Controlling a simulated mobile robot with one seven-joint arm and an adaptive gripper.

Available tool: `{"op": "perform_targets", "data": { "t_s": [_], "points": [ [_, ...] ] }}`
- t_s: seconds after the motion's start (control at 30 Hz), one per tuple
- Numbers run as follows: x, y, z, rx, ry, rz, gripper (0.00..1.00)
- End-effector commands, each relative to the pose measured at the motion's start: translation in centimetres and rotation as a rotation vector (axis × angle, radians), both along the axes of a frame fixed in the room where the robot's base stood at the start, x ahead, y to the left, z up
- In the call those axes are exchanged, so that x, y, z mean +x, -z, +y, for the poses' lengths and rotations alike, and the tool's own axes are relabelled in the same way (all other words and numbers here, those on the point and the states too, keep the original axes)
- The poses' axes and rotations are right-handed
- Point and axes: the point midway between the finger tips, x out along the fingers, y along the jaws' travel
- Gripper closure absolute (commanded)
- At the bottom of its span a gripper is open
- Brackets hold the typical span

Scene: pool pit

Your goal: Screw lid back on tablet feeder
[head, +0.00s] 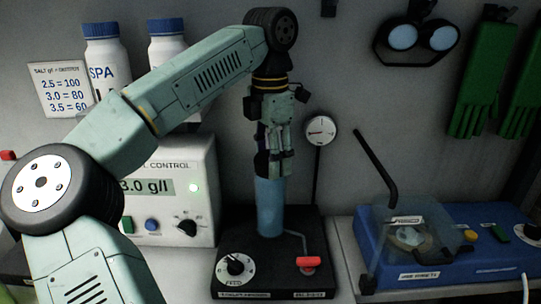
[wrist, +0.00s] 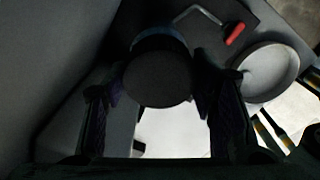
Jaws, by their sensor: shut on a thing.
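The tablet feeder is a translucent blue upright tube (head: 270,207) on a black base (head: 228,225). My gripper (head: 275,168) points down right above the tube. In the wrist view a dark round lid (wrist: 157,80) lies between the two fingertips, which press on its sides. Behind the lid a strip of the blue tube (wrist: 158,43) shows.
A red-handled crank (head: 308,262) and a dial (head: 236,268) are on the feeder base. A round gauge (head: 321,130) stands close right of my gripper. A control box (head: 175,190) stands left, a blue test unit (head: 450,235) right. Bottles (head: 103,65) stand behind my arm.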

Motion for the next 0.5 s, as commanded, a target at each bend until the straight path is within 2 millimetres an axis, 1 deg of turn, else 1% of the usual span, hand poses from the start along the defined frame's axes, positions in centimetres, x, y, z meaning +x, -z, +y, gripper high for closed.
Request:
{"op": "perform_targets", "data": {
  "t_s": [0.03,0.5],
  "points": [
    [-0.30,0.74,0.13,0.006,0.004,0.021,1.00],
    [-0.35,1.18,0.17,0.005,0.005,0.023,1.00]
  ]
}}
